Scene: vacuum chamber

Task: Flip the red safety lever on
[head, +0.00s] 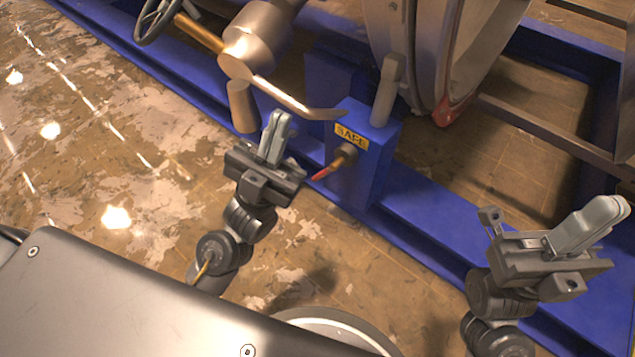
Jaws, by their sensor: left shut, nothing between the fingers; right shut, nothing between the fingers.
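The red safety lever (325,171) is a short red-tipped handle on a brass pivot. It sticks out toward the lower left from the front of a blue box (360,180). A yellow label reading "SAFE" (351,137) is on the box just above the pivot. My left gripper (275,128) is shut and empty, with its fingers pointing up, to the left of the lever and apart from it in the picture. My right gripper (610,214) is shut and empty at the far right, well away from the lever.
A blue frame rail (430,225) runs diagonally behind and beside the box. A large round metal chamber flange (425,50) stands behind it. A metal cylinder (258,40) with a bent rod (300,106) reaches over near the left gripper. Open tiled floor (110,150) lies to the left.

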